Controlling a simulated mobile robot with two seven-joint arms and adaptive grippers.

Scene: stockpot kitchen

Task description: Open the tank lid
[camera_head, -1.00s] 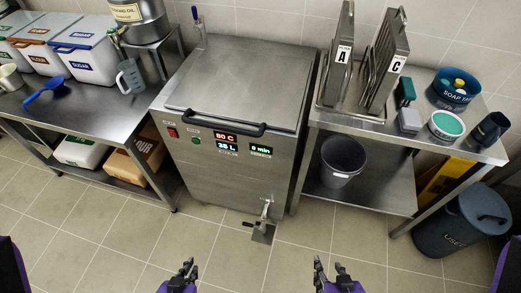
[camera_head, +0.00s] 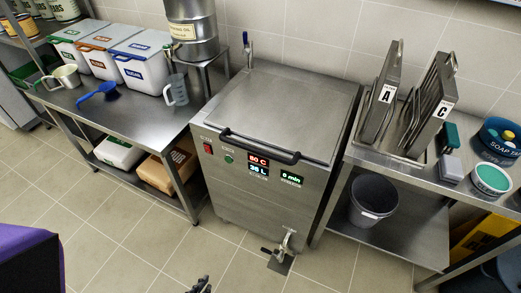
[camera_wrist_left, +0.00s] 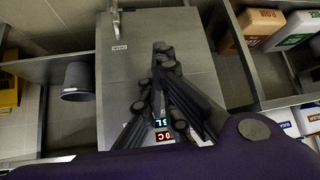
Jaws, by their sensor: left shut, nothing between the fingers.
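The tank (camera_head: 262,205) is a steel box with a display on its front. Its flat steel lid (camera_head: 290,105) lies shut on top, with a black bar handle (camera_head: 268,148) along the front edge. My left gripper (camera_head: 201,286) shows only its tip at the bottom edge of the head view, low in front of the tank and well apart from the handle. In the left wrist view my left gripper (camera_wrist_left: 162,60) is shut and empty, with the tank front (camera_wrist_left: 125,65) upside down behind it. My right gripper is out of view.
A left steel table (camera_head: 150,125) holds lidded bins, a jug and a blue scoop. A right table (camera_head: 425,170) holds labelled racks and soap items, with a grey bucket (camera_head: 374,201) on its shelf. A drain tap (camera_head: 287,243) sticks out low on the tank. The floor in front is clear.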

